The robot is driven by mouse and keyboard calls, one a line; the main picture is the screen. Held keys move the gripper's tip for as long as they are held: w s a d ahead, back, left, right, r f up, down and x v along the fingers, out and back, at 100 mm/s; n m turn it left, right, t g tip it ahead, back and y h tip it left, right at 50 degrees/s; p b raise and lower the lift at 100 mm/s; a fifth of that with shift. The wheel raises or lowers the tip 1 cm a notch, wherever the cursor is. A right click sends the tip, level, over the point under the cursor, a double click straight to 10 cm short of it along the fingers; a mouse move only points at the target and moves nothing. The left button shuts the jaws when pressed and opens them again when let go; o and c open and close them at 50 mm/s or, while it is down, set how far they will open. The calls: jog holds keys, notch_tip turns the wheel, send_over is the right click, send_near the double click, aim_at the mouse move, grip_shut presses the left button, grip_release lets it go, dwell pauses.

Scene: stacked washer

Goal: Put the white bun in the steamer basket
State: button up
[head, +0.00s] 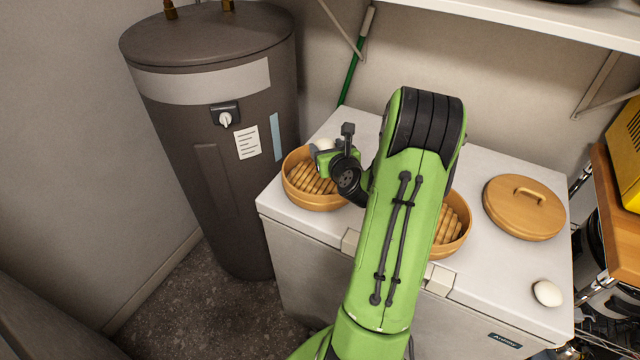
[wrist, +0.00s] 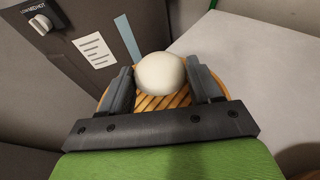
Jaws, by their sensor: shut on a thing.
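My gripper (wrist: 161,88) is shut on a white bun (wrist: 160,72), which sits between its two dark fingers in the wrist view. The bun also shows in the head view (head: 324,145), partly hidden by my gripper. A round wooden steamer basket (head: 318,201) with a slatted floor stands on the white appliance at left. My gripper holds the bun over this basket; whether the bun touches it I cannot tell. A second slatted basket (head: 459,240) is mostly hidden behind my arm. Another white bun (head: 547,293) lies on the appliance at the front right.
The white chest appliance (head: 500,280) carries the baskets and a round wooden lid (head: 523,208) with a handle. A dark water heater tank (head: 215,130) stands close at left. A white shelf (head: 540,22) hangs above at back right. A wooden rack (head: 618,215) stands at right.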

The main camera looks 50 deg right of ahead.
jog(key=o, duration=1.1)
jog(key=shift+s+r, duration=0.1)
jog(key=shift+s, duration=0.05)
jog(key=b+v, duration=0.9)
jog(key=v, duration=0.6)
jog(key=shift+s+a+r+b, duration=0.1)
jog(key=shift+s+a+b, duration=0.1)
jog(key=shift+b, duration=0.2)
